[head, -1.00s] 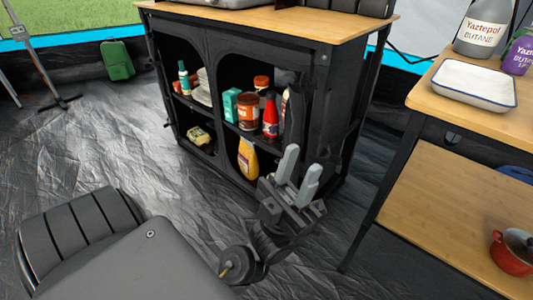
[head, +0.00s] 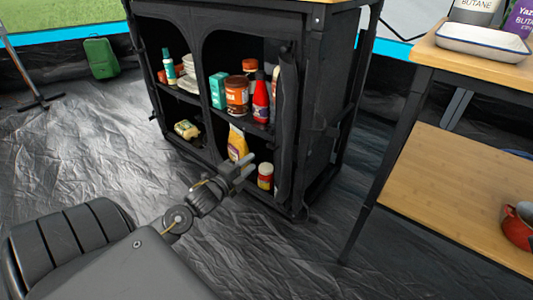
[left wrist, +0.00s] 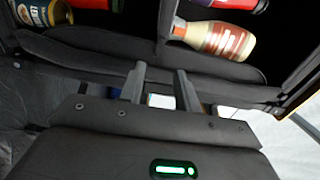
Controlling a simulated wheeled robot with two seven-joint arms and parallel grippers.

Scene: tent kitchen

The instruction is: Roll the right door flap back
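The black fabric cabinet (head: 210,165) stands in the middle of the head view, with both front openings uncovered. The right door flap (head: 287,125) appears as a narrow, bunched dark strip hanging along the right edge of the right opening. Whether it is tied I cannot tell. My left gripper (head: 247,163) is in front of the lower part of the right opening, left of the flap's lower end and apart from it. In the left wrist view its two fingers (left wrist: 160,82) stand apart with nothing between them. My right gripper is out of view.
A yellow bottle (head: 237,143) and a red-topped jar (head: 265,176) stand low inside, close to my left gripper. A red bottle (head: 261,98) and other goods fill the shelf above. A wooden table (head: 455,195) stands to the right. Floor in front is clear.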

